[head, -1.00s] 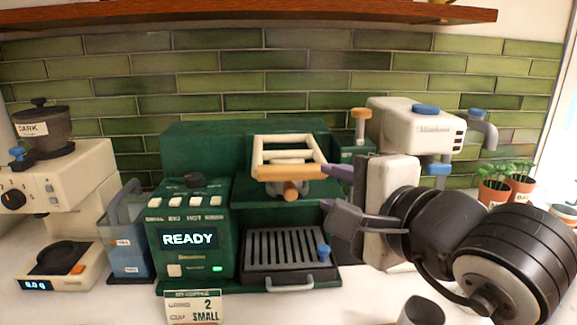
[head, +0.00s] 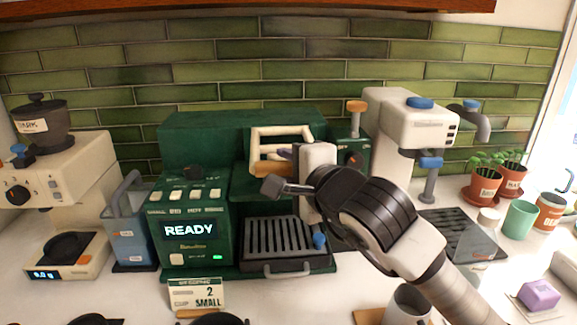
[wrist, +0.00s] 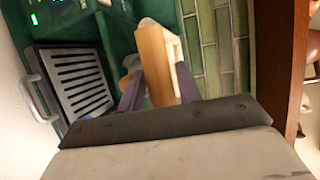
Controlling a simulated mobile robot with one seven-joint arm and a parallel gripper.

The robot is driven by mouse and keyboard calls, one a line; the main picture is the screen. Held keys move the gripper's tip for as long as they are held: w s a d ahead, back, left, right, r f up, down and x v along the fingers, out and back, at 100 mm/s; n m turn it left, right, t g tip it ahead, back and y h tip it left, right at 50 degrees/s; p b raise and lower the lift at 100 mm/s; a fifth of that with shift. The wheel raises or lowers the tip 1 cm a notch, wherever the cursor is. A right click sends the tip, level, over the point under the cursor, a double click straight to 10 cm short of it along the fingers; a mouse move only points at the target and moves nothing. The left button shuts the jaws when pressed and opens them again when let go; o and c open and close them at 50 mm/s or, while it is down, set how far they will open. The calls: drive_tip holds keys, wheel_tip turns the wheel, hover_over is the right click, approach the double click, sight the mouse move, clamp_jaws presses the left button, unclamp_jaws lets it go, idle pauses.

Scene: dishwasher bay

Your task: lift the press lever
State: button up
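The press lever (head: 283,132) is a cream frame on top of the green coffee machine (head: 240,128). Its wooden crossbar handle (head: 270,169) faces the front. My gripper (head: 277,170) is at this handle, coming from the right. In the wrist view the wooden handle (wrist: 154,66) lies between the two purple fingers of my gripper (wrist: 160,88). The fingers stand apart on either side of it, and I see no clear grip. My gripper hides the right end of the handle and part of the lever in the head view.
A drip tray (head: 285,246) with a blue knob sits below the lever. A blue-grey container (head: 128,238) and a cream grinder (head: 62,190) stand left. A white machine (head: 412,120) stands right behind my arm. A wooden shelf (head: 250,10) runs above.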

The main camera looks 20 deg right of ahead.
clamp_jaws()
